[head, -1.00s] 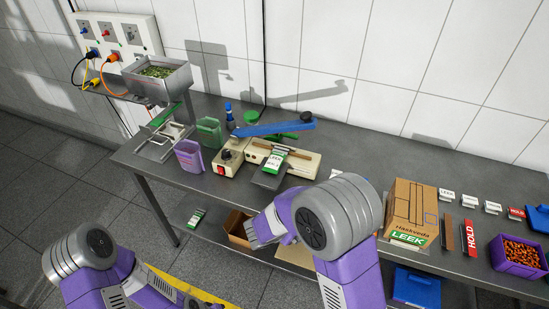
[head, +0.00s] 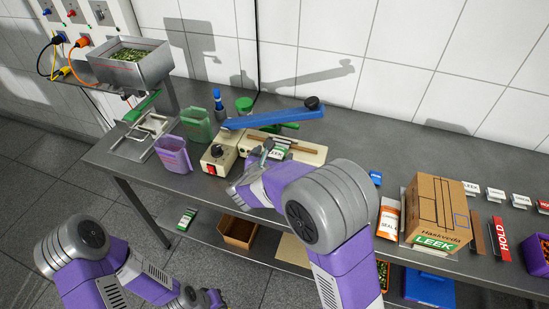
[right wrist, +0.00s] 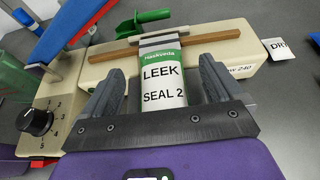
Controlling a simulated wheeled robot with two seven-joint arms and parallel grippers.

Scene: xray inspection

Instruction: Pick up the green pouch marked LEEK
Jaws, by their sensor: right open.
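The green and white pouch marked LEEK, SEAL 2 (right wrist: 163,80) lies at the front of the cream heat sealer (right wrist: 225,68). In the head view the pouch (head: 278,152) shows just past my right gripper, which partly hides it. My right gripper (right wrist: 158,92) is open, with one finger on each side of the pouch and visible gaps between. Its palm covers the pouch's near end. In the head view my right gripper (head: 264,158) is over the sealer's front edge. My left arm is low at the left, and its fingers do not show.
The sealer's blue lever (head: 270,118) is raised above the pouch. A purple bin (head: 174,155) and a green bin (head: 196,125) stand left. A LEEK carton (head: 437,207) stands right. Another green-white pouch (head: 186,219) lies on the lower shelf.

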